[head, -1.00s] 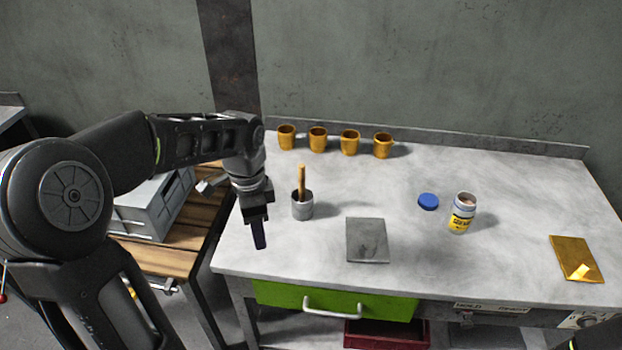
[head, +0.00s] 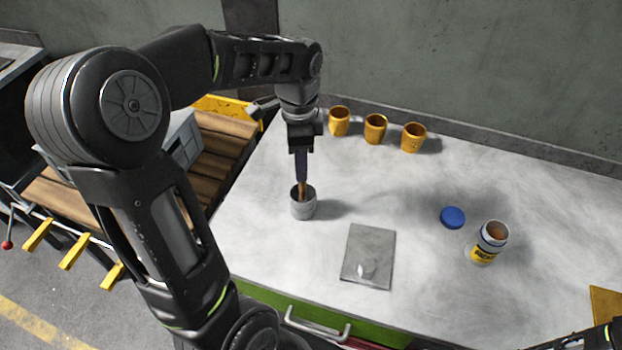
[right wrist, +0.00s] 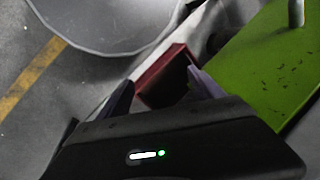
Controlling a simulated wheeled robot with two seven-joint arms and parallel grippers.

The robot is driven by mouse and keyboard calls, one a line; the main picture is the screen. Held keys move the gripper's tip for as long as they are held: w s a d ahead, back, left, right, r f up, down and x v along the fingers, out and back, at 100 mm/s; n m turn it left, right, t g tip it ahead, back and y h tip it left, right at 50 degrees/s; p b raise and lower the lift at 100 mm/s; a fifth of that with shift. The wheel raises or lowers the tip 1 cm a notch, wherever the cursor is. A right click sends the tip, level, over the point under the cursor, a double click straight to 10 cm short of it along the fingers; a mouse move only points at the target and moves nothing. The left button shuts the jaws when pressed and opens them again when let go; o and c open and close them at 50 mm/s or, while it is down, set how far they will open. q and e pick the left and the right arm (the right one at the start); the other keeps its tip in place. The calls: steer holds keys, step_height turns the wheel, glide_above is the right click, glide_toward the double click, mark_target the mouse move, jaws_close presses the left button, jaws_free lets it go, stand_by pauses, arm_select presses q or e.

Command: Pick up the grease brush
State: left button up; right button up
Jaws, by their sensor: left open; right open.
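The grease brush (head: 302,191) stands in a small grey metal cup (head: 303,208) on the grey workbench; only a short stretch of its wooden handle shows above the rim. My left gripper (head: 301,180) points down directly over the cup, its fingers at the handle and hiding its upper part. It is open; whether the handle lies between the fingers or behind them I cannot tell. My right gripper (right wrist: 160,92) is open and empty in the right wrist view, away from the brush.
Several brass-coloured cups, such as this one (head: 375,128), stand along the back. A grey plate (head: 368,257) lies in front of the brush cup. A blue lid (head: 453,217) and an open yellow-labelled jar (head: 488,243) are to the right. A green drawer (right wrist: 262,65) is below the bench.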

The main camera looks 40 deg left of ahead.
mark_target(303, 198)
arm_select(q)
steer(key=shift+s, duration=0.2)
steer(key=shift+f, duration=1.3)
steer(key=shift+w+d+f+p, duration=0.1)
steer(key=shift+f+p, duration=0.3)
steer(key=shift+f, duration=0.9)
steer(key=shift+w+d+f+p, duration=0.1)
steer(key=shift+f+p, duration=0.25)
steer(key=shift+f, duration=0.95)
jaws_close()
